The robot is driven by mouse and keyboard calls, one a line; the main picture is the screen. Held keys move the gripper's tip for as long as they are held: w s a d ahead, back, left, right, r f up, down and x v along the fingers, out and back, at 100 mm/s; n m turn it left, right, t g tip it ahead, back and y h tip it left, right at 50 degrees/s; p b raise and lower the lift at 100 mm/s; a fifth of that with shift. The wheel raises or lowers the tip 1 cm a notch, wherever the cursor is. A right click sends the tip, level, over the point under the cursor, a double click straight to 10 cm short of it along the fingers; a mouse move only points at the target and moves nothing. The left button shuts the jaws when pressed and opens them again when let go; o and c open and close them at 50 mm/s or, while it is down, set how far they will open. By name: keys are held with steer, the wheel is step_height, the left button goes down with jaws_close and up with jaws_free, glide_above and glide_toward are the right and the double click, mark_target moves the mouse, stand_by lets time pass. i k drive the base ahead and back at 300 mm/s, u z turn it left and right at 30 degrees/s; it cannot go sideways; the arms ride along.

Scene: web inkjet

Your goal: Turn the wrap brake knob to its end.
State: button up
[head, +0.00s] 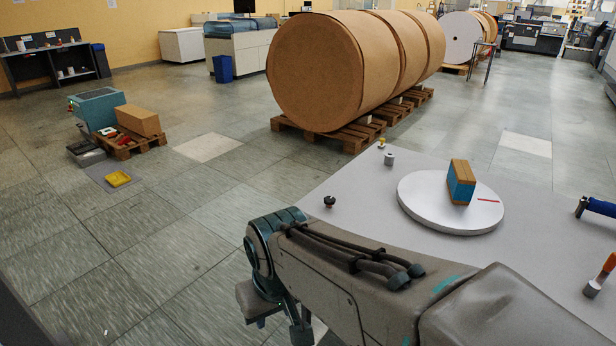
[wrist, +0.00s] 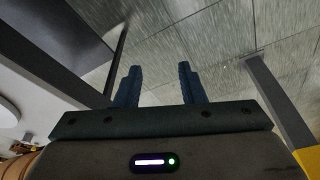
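A small black knob (head: 329,202) stands upright near the left edge of the grey table (head: 358,190); it looks like the wrap brake knob, but no label shows. My gripper (wrist: 159,82) is open and empty in the wrist view, its two dark blue fingers apart above the tiled floor. In the head view my arm reaches left across the near side of the table. Its wrist end is off the table's left edge, nearer the camera than the knob and apart from it. The fingers cannot be made out there. The knob is not recognisable in the wrist view.
A round white turntable (head: 420,213) carries a blue and brown box (head: 460,182). A grey cylinder (head: 390,159) and a small yellowish piece (head: 381,144) stand behind the knob. A blue-handled tool (head: 597,207) lies right. Large brown rolls (head: 318,72) rest on pallets beyond.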

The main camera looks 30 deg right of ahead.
mark_target(329, 201)
steer(key=z, duration=0.75)
steer(key=i, duration=0.8)
steer(key=z, duration=0.8)
